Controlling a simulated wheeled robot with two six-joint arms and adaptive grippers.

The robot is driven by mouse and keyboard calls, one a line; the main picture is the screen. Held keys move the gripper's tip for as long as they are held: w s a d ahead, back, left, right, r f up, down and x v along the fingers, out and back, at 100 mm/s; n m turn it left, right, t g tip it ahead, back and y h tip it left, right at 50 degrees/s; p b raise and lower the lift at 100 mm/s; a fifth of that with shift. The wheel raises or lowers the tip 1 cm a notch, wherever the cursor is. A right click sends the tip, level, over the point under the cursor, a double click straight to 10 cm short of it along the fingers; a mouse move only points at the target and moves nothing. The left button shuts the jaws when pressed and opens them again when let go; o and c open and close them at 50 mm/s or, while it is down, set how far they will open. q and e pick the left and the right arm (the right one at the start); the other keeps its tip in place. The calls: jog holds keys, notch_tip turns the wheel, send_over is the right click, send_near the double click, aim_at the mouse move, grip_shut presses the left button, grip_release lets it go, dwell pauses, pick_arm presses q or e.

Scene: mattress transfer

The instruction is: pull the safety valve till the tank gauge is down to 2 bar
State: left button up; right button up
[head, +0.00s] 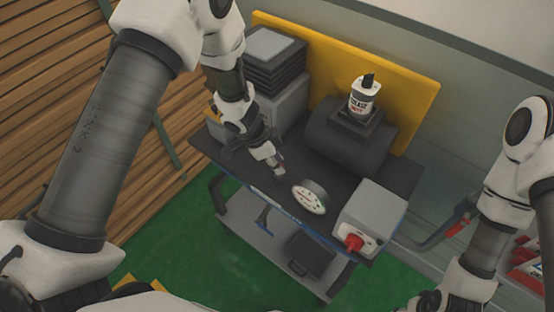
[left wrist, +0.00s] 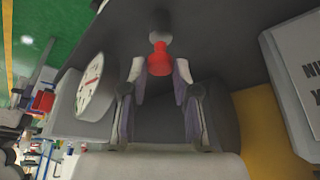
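The tank gauge (head: 309,197) is a round white dial on the cart top, right of my left gripper (head: 272,163) in the head view. The dial also shows side-on at the left of the left wrist view (left wrist: 93,84); its reading is too small to tell. A red valve piece (left wrist: 159,60) with a grey round part above it stands between my left gripper's fingertips (left wrist: 159,70). The fingers are apart on both sides of it, with what looks like a narrow gap. In the head view the gripper hides this piece. My right gripper is out of view.
A grey box (head: 374,215) with a red knob (head: 353,242) sits at the cart's front right corner. Behind are a dark motor or tank (head: 345,145), a labelled can (head: 362,96) and a yellow panel (head: 410,100). A slatted wooden wall (head: 40,90) is at left.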

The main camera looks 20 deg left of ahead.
pick_arm(q)
jog(key=shift+o, duration=1.4)
jog(key=shift+r, duration=0.1)
jog(key=v, duration=1.2)
jog(key=shift+s+a, duration=0.1)
